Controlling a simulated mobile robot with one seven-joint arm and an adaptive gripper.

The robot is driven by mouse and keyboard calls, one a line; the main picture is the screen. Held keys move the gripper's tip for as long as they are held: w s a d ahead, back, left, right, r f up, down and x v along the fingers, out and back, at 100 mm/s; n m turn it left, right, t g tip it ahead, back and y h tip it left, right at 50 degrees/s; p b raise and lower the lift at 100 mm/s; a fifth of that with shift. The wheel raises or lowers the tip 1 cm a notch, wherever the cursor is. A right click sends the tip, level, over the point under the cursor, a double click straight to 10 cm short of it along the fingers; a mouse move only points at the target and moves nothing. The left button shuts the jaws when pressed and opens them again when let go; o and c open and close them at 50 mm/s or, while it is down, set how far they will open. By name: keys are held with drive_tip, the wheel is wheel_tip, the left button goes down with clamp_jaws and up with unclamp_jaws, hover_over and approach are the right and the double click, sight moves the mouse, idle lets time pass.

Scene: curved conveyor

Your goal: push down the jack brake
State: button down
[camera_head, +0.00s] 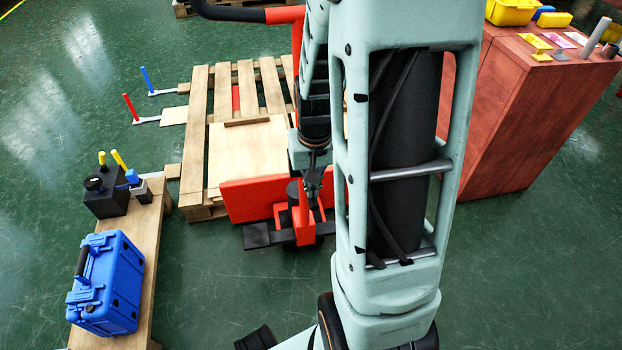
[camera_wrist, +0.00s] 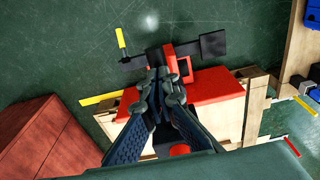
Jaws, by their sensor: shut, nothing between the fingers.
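The red pallet jack (camera_head: 303,225) stands at the near end of a wooden pallet. A flat black pedal (camera_head: 257,236) sticks out to its left, low above the floor. In the wrist view this pedal (camera_wrist: 213,46) lies to the right of the jack's red post. A black bar with a yellow-ended lever (camera_wrist: 122,40) sticks out on the other side. I cannot tell for sure which is the brake. My gripper (camera_head: 316,203) is shut and empty, pointing down by the jack's post. In the wrist view its fingertips (camera_wrist: 165,76) overlap the jack; contact cannot be told.
The wooden pallet (camera_head: 195,110) carries a light board. A red cabinet (camera_head: 545,110) stands at the right. A bench (camera_head: 150,250) with a blue toolbox (camera_head: 108,285) and a black box (camera_head: 105,197) is at the left. The green floor before the jack is mostly clear.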

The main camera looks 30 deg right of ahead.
sight(315, 206)
drive_tip(key=shift+s+a+r, duration=0.15)
drive_tip(key=shift+s+r, duration=0.05)
drive_tip(key=shift+s, duration=0.35)
drive_tip(key=shift+s+a+r, duration=0.15)
drive_tip(key=shift+s+r, duration=0.05)
drive_tip(key=shift+s, duration=0.3)
wheel_tip(315, 206, up, 7)
drive_tip(key=shift+s+r, duration=0.2)
drive_tip(key=shift+s, duration=0.15)
drive_tip(key=shift+a, duration=0.1)
